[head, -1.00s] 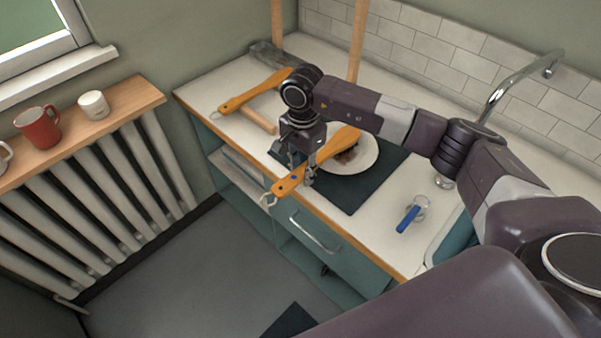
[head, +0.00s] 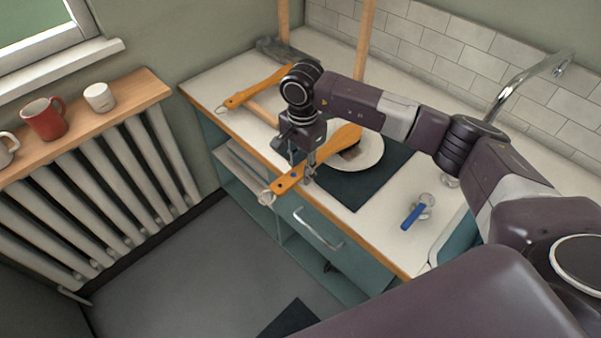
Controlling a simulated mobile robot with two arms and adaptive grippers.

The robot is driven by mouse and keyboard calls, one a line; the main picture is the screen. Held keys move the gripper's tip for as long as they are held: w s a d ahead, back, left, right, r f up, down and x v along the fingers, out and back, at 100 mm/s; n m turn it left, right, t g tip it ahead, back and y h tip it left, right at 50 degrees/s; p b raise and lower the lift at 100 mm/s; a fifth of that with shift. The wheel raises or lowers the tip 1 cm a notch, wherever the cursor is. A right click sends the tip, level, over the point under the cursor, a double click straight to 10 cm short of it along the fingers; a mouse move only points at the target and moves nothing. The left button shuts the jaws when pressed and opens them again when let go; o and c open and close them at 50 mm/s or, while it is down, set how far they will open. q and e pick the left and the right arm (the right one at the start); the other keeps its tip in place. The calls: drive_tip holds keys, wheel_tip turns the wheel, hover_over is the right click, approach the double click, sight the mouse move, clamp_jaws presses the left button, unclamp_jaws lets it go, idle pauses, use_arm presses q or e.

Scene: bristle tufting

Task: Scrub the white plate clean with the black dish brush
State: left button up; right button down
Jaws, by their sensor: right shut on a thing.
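My right gripper (head: 302,172) is shut on the handle of an orange brush (head: 340,140), near its hanging-loop end. The brush slants up to the right, its broad end over the left part of the white plate (head: 372,158). The plate lies on a dark mat (head: 357,190) and has a dark brown patch (head: 351,153) beside the brush. The brush's bristles are hidden, so I cannot tell their colour or whether they touch the plate. My left gripper is not in view.
Another orange-handled tool (head: 253,90) lies at the counter's back left. Wooden posts (head: 364,40) stand behind. Mugs, one red (head: 45,120), stand on the left shelf.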

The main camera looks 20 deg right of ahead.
drive_tip(key=shift+w+d+b, duration=0.3)
drive_tip(key=shift+w+d, duration=0.2)
drive_tip(key=shift+d, duration=0.05)
drive_tip(key=shift+s+a, duration=0.25)
drive_tip(key=shift+a, duration=0.3)
drive_tip(key=shift+s+a, duration=0.25)
drive_tip(key=shift+a, duration=0.3)
drive_tip(key=shift+w+d+f+b, duration=0.1)
drive_tip(key=shift+w+d+b, duration=0.3)
drive_tip(key=shift+d, duration=0.7)
